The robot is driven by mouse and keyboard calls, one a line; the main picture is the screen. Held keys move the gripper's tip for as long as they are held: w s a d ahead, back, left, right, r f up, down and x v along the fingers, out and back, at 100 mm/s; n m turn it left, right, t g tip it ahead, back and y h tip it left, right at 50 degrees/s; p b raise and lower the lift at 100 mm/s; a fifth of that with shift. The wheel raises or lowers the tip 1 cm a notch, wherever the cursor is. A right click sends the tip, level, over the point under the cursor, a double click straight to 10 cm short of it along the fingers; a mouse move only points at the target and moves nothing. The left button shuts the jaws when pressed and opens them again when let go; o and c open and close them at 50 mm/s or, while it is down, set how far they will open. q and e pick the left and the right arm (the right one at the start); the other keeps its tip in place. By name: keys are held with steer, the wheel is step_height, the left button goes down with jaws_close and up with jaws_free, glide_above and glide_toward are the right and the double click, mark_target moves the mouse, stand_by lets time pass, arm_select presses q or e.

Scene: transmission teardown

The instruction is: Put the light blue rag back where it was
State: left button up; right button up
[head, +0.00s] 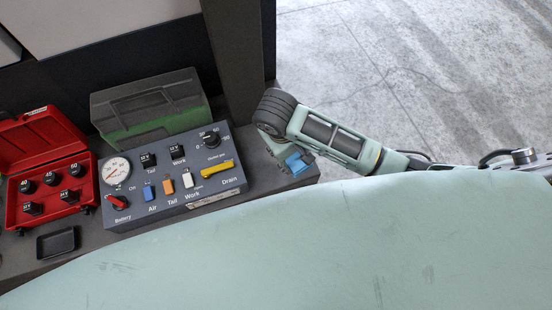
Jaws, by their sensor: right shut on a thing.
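The light blue rag (299,164) shows as a small folded patch at my right gripper (291,158). My right gripper is shut on it, over or at the right end of the dark bench. The fingers are mostly hidden by the wrist, and I cannot tell whether the rag touches the bench top. My left gripper is not in view.
A grey control panel (222,191) with switches and a gauge stands left of the gripper. Behind it is a green-and-grey case (150,107). An open red socket case (41,143) and a small black tray (56,243) sit further left. A dark post (233,60) rises behind.

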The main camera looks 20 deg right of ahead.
mark_target(296, 172)
steer(key=s, duration=0.1)
steer(key=s+f+m+y, duration=0.1)
steer(key=s, duration=0.1)
steer(key=s+m+y, duration=0.1)
steer(key=shift+s+a+f+g, duration=0.2)
steer(key=shift+s+a+g, duration=0.05)
steer(key=shift+g, duration=0.05)
steer(key=shift+f+y, duration=0.1)
steer(key=shift+y, duration=0.2)
steer(key=w+f, duration=0.2)
steer(key=w, duration=0.1)
steer(key=w+a+f, duration=0.1)
steer(key=w+f, duration=0.1)
steer(key=w, duration=0.2)
steer(key=w+a+f, duration=0.1)
steer(key=w+f, duration=0.1)
steer(key=w, duration=0.2)
steer(key=shift+f, duration=2.4)
steer(key=shift+f, duration=0.1)
steer(key=o, duration=1)
